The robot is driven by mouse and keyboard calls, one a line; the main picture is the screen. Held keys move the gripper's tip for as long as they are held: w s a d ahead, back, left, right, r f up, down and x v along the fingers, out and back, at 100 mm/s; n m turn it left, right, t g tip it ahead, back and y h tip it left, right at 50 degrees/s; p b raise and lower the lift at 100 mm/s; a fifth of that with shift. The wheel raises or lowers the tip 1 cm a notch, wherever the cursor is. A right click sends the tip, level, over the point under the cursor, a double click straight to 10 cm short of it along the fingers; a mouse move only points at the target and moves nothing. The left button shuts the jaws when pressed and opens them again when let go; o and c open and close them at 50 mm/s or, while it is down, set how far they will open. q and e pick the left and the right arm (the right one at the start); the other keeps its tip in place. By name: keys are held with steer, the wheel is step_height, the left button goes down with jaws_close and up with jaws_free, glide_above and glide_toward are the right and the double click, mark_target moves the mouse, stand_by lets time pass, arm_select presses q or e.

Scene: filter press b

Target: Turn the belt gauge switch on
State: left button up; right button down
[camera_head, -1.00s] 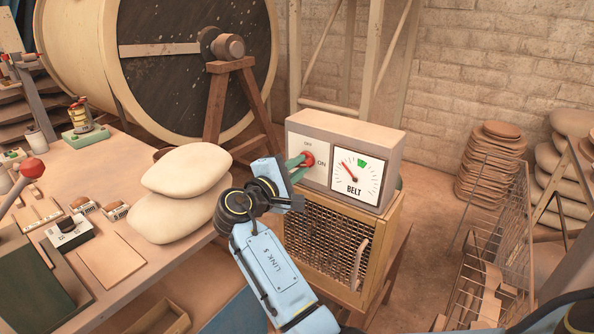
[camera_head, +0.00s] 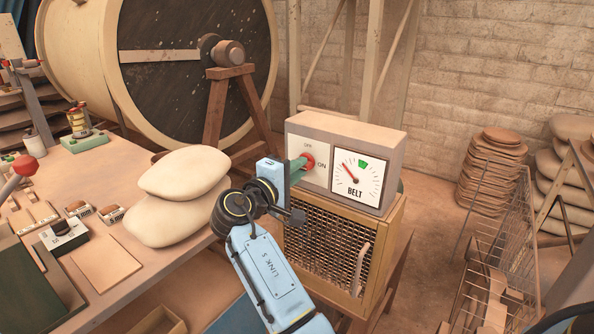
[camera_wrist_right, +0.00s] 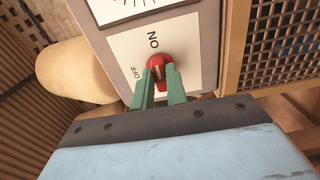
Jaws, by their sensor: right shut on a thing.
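The belt gauge box (camera_head: 395,150) is grey with a white dial (camera_head: 368,190) marked BELT. Its red needle points up and left, outside the green band. The red switch knob (camera_head: 309,161) is left of the dial, with OFF above it and ON to its right. My right gripper (camera_wrist_right: 158,73) is shut on the knob, a green finger on either side. In the head view the gripper (camera_head: 300,165) partly hides the knob. In the wrist view the knob (camera_wrist_right: 161,62) lies below the ON label; OFF is at its left. My left gripper is out of view.
The box stands on a wooden cabinet with a mesh front (camera_head: 325,245). Pale sacks (camera_head: 184,172) lie on the table's edge, left of my right arm. A large drum (camera_head: 180,80) stands behind. A wire rack (camera_head: 510,235) is at the right.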

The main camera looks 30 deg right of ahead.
steer(key=c, duration=1.4)
jaws_free()
steer(key=shift+a, duration=0.1)
